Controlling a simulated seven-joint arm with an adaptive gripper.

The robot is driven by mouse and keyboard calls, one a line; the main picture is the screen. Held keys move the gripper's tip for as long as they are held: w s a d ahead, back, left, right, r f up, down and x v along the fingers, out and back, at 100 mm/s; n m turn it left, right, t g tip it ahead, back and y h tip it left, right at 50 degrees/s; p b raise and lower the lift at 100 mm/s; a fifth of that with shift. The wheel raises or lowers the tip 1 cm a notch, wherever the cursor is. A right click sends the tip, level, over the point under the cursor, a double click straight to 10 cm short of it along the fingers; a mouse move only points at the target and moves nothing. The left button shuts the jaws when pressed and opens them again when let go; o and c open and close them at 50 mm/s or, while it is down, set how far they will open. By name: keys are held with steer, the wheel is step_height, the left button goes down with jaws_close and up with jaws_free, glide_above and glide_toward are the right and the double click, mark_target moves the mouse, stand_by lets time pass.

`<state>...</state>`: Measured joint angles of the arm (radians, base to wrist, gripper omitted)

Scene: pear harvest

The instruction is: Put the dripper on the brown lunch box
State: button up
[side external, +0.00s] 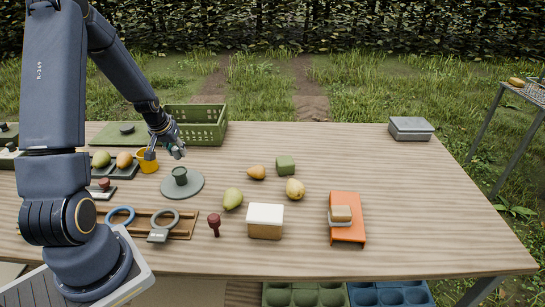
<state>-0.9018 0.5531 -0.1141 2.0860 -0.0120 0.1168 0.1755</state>
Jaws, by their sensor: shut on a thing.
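The yellow cup-shaped thing, which looks like the dripper (147,166), is at the left of the table, beside the dark trays with pears. My gripper (154,153) is at its upper right edge and appears shut on its rim; the fingers partly hide the contact. I cannot tell whether its base touches the table. The brown lunch box (265,231) with a white lid (265,214) stands near the front middle of the table, to the right of and nearer the camera than my gripper. Its lid is bare.
A dark green cup (180,176) stands on a round grey-green mat (196,187) just right of the dripper. A green crate (215,133) stands behind.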

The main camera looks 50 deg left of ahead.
steer(key=w+d+r+m+h, duration=0.1)
steer(key=w+d+m, duration=0.15)
steer(key=d, duration=0.45)
steer(key=w+d+r+m+h, duration=0.1)
steer(key=w+d+m, duration=0.15)
steer(key=d, duration=0.45)
steer(key=r+m+t+h, duration=0.1)
steer(key=r+m+h, duration=0.1)
steer(key=m, duration=0.3)
glide_above(270, 209)
steer(key=s, duration=0.2)
steer(key=f, duration=0.8)
steer(key=shift+w+a, duration=0.15)
steer(key=shift+w, duration=0.1)
steer(key=o, duration=0.4)
steer(key=shift+f, duration=0.1)
steer(key=o, duration=0.4)
